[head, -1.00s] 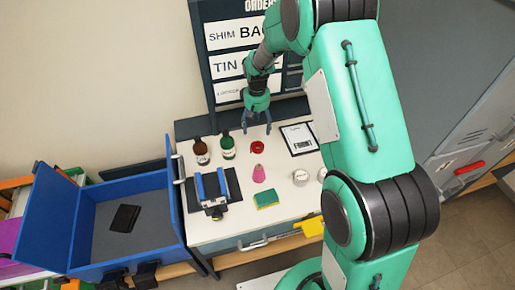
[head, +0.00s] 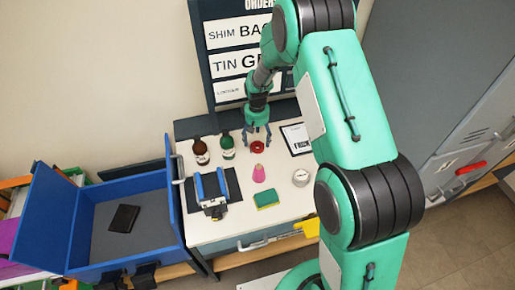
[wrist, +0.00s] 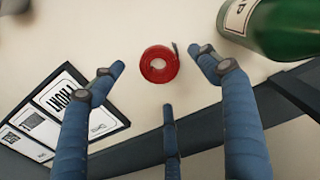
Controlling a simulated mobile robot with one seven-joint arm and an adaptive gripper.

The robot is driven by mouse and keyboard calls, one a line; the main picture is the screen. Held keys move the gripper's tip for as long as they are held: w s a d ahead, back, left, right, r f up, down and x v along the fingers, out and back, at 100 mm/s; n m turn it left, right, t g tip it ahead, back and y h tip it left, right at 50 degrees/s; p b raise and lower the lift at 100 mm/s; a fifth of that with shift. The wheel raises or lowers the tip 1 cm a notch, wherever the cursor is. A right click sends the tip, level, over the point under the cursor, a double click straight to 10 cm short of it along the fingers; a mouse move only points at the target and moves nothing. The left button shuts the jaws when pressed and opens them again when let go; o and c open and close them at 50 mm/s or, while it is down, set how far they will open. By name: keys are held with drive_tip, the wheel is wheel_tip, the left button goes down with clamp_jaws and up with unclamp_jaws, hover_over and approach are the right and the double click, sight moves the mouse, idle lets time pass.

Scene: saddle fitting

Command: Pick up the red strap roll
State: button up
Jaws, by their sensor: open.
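The red strap roll (head: 257,147) lies flat on the white worktop, right of the green bottle. In the wrist view the red strap roll (wrist: 159,64) shows as a ring with a short dark tail at its upper right. My gripper (head: 257,140) is open above the worktop, close by the roll. In the wrist view my gripper (wrist: 160,68) has its blue fingers spread, one on each side of the roll and a third below it. The fingers do not appear to touch the roll. I cannot tell their exact height above it.
A green bottle (head: 227,146) and a brown bottle (head: 201,152) stand left of the roll. A pink cone-shaped item (head: 259,173) is in front, with a sponge (head: 267,199) and a round gauge (head: 300,177). A framed sheet (head: 297,138) lies to the right.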

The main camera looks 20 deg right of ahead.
sight(258, 146)
drive_tip(key=shift+f, duration=0.1)
drive_tip(key=shift+d+f+b, duration=0.15)
drive_tip(key=shift+f+b, duration=0.35)
drive_tip(key=shift+f, duration=2)
drive_tip(key=c, duration=1.3)
drive_tip(key=shift+c, duration=0.3)
wheel_tip(258, 146, up, 10)
drive_tip(key=p, duration=0.1)
